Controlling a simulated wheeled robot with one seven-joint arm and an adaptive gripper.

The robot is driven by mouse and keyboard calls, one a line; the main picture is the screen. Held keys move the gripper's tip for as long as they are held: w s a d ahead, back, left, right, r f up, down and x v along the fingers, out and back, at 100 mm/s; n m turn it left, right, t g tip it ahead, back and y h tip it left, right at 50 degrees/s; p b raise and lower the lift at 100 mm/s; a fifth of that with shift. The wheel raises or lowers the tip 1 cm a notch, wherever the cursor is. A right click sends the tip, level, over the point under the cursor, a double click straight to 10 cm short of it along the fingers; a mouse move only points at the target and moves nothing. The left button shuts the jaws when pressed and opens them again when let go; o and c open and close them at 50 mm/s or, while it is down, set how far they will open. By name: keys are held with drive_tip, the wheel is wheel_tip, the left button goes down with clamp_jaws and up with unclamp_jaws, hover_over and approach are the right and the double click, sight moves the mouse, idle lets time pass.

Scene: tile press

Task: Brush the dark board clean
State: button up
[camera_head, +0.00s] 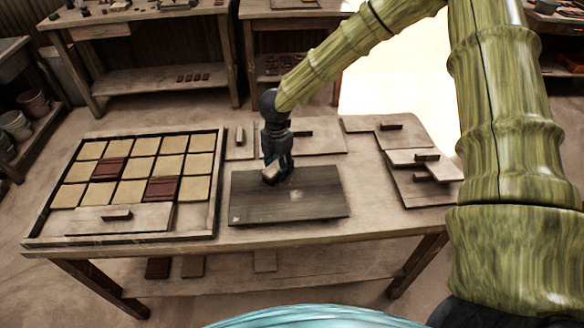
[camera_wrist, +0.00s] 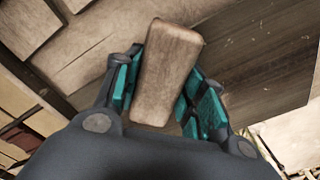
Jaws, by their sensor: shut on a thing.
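The dark board (camera_head: 310,200) lies flat near the middle of the table, with a few small pale specks on it. It also shows in the wrist view (camera_wrist: 265,72), where light flecks lie on its surface. My gripper (camera_head: 275,172) is over the board's upper left part. It is shut on a brown wooden block, likely the brush (camera_wrist: 168,65), held between the teal finger pads. The block's underside is hidden, so I cannot tell whether it touches the board.
A framed tray (camera_head: 217,190) of cream and dark red tiles stands left of the board, with a handled wooden plate (camera_head: 95,219) at its front. Other handled plates (camera_head: 430,190) lie on the right. More flat boards (camera_head: 325,142) lie behind. Bare tabletop (camera_head: 370,215) shows right of the board.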

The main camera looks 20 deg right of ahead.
wheel_tip(320, 180, up, 4)
drive_tip(key=shift+s+p, duration=0.15)
drive_tip(key=shift+p, duration=0.7)
drive_tip(key=shift+a+r+p, duration=0.1)
drive_tip(key=shift+r+p, duration=0.2)
drive_tip(key=shift+r, duration=0.05)
drive_tip(key=shift+w+r+p, duration=0.2)
drive_tip(key=shift+r+p, duration=0.35)
drive_tip(key=shift+r, duration=0.05)
drive_tip(key=shift+s+r+p, duration=0.15)
drive_tip(key=shift+r+p, duration=0.6)
drive_tip(key=shift+r, duration=0.45)
drive_tip(key=shift+f, duration=0.1)
